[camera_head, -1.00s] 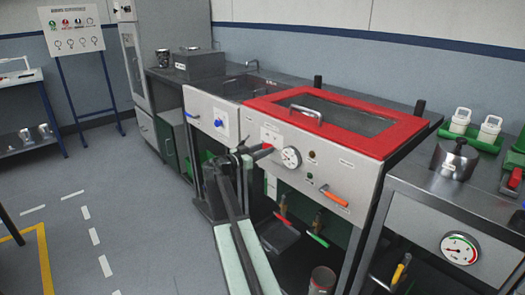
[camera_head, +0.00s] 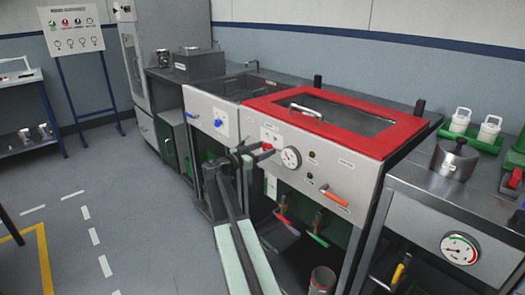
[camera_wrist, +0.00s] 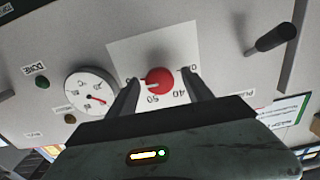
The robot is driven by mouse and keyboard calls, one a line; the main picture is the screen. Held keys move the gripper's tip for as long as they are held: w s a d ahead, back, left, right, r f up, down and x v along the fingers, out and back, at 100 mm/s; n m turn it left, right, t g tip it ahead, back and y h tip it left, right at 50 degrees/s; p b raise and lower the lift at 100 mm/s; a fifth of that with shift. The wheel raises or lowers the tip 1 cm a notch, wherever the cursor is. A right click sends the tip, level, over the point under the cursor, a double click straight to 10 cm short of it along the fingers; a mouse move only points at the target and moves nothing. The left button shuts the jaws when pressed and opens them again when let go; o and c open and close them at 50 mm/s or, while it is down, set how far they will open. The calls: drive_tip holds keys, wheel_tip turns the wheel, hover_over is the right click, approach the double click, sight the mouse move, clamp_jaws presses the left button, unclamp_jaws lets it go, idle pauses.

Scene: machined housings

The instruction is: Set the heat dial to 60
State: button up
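The heat dial is a red round knob (camera_wrist: 160,81) with a white pointer line, on a pale plate with printed numbers. My gripper (camera_wrist: 161,79) is open, one finger on each side of the knob, with visible gaps between fingers and knob. In the head view my gripper (camera_head: 254,154) is at the front panel by the red knob (camera_head: 267,147), which is partly hidden.
A white gauge (camera_wrist: 92,93) with a red needle is beside the dial plate. A dark peg handle (camera_wrist: 272,40) sticks out on the other side. In the head view the red-framed lid (camera_head: 410,132) lies above the panel, and an orange handle (camera_head: 334,197) is at its right.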

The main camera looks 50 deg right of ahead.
drive_tip(key=a, duration=0.8)
drive_tip(key=shift+w, duration=0.3)
drive_tip(key=w+a+f+n+t+y, duration=0.15)
drive_tip(key=w+a, duration=0.25)
drive_tip(key=a, duration=0.6)
drive_tip(key=s+a+f+n+t+y, duration=0.1)
drive_tip(key=a+f+n+y, duration=0.15)
drive_tip(key=a+f, duration=0.4)
drive_tip(key=s+a+f+n+t+y, duration=0.1)
drive_tip(key=s+a+f+y, duration=0.15)
drive_tip(key=a+f, duration=0.4)
drive_tip(key=s+a+f+n+g+y, duration=0.1)
drive_tip(key=s+a+f+n+y, duration=0.3)
drive_tip(key=a, duration=0.4)
drive_tip(key=s+a+f+n+g+y, duration=0.1)
drive_tip(key=s+a+f+n+y, duration=0.1)
drive_tip(key=a+n+y, duration=0.45)
drive_tip(key=s+a+f+n+y, duration=0.1)
drive_tip(key=s+a+f+n, duration=0.25)
drive_tip(key=a, duration=0.65)
wheel_tip(320, 180, up, 30)
drive_tip(key=p, duration=3)
drive_tip(key=shift+w+d+r, duration=0.15)
drive_tip(key=shift+w+r, duration=0.05)
